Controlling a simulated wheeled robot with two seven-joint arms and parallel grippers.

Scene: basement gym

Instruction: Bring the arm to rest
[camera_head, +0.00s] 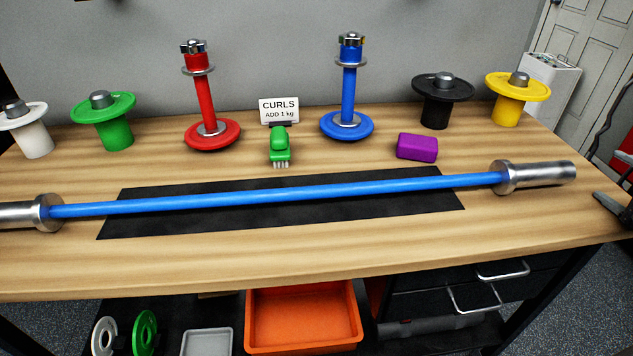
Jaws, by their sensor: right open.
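My right gripper (606,200) shows in part at the right edge of the head view, beside the table's right end. It is open, and nothing shows between its fingers. Most of the right arm is cut off by the picture edge. My left gripper is not in view. A blue barbell (280,197) with silver ends lies across a black mat (125,222) on the wooden table (330,262). The right gripper is apart from the barbell's right end.
Red (205,95) and blue (349,90) stands flank a CURLS sign (279,110). A green brush (279,147) and purple block (417,148) lie nearer. White, green, black and yellow plate holders line the back. An orange bin (303,318) sits below. The table's front strip is clear.

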